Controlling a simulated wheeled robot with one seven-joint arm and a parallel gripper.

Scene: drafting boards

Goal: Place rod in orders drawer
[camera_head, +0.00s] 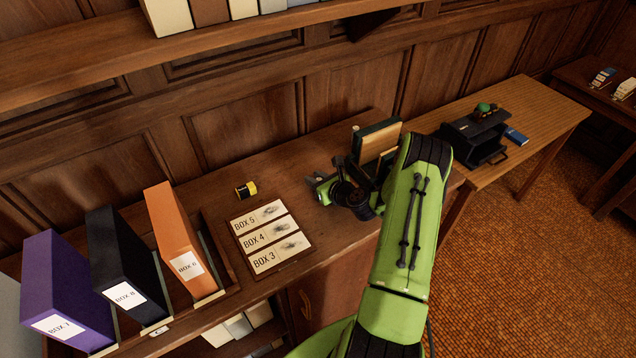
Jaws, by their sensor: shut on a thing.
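My gripper (322,189) is low over the brown desk, left of the green and wooden upright pieces. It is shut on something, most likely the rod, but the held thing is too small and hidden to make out. A black drawer unit (467,134) stands on the lighter table at the right, with a handle at its front right. It may be the orders drawer, but no label is readable. My gripper is well to the left of it.
A yellow and black cylinder (246,190) lies on the desk (300,158). A board with BOX 3, BOX 4 and BOX 5 labels (269,237) lies in front. Purple (62,285), black (122,262) and orange (174,228) binders stand left. A blue book (516,136) is beside the drawer unit.

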